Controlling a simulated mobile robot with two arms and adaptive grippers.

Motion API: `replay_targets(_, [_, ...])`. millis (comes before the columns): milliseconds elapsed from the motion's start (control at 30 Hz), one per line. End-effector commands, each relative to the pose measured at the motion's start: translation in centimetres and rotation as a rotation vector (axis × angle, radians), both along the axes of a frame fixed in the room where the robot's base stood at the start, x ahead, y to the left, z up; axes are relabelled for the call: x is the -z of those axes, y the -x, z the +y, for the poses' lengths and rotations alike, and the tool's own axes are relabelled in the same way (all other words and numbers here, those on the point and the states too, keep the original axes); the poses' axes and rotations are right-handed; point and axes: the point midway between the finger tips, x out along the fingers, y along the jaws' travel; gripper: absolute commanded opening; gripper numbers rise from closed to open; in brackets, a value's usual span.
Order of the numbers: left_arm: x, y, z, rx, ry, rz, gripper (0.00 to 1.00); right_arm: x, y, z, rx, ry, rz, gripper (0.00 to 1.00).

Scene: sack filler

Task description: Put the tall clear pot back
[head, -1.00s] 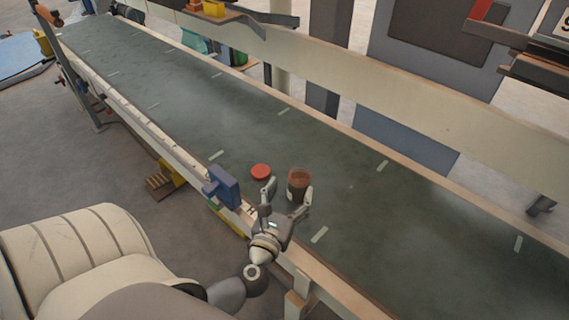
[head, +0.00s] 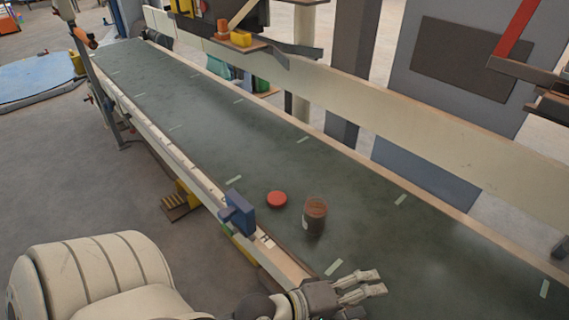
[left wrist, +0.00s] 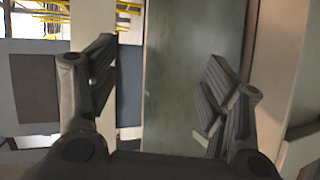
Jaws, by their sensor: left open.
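The tall clear pot (head: 315,215), with brown contents and a pale label, stands upright on the dark green conveyor belt (head: 380,238). A round red lid (head: 277,199) lies flat on the belt just left of it, apart from it. My left gripper (head: 378,283) is in front of and to the right of the pot, near the belt's front edge, with its fingers apart and nothing between them. In the left wrist view the open fingers (left wrist: 165,95) show with only bare belt between them; the pot is not visible there. My right gripper is not in view.
A blue block-shaped fixture (head: 238,213) sits on the belt's near rail, left of the lid. A cream rail (head: 400,125) runs along the far side. The belt around the pot is mostly clear.

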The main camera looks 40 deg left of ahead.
Motion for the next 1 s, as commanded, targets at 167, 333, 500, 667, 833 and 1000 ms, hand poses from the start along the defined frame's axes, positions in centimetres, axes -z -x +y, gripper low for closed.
replay_targets(167, [4.3, 3.2, 0.5, 0.269, -0.522, 0.031, 0.72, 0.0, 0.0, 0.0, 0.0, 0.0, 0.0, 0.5])
replay_targets(333, [7.5, 6.7, 3.8, 0.512, -0.935, 0.114, 0.72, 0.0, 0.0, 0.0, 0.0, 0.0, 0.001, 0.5])
replay_targets(500, [8.9, 9.8, 7.7, 0.708, -1.204, 0.226, 0.72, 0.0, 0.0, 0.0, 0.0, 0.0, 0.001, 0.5])
replay_targets(667, [9.1, 11.5, 9.8, 0.81, -1.315, 0.295, 0.72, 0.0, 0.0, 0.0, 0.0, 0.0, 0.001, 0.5])
replay_targets(833, [9.2, 11.9, 10.2, 0.831, -1.335, 0.311, 0.72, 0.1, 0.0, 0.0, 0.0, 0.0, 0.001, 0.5])
replay_targets(1000, [9.2, 11.9, 10.2, 0.829, -1.333, 0.31, 0.72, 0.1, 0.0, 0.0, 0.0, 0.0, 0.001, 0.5])
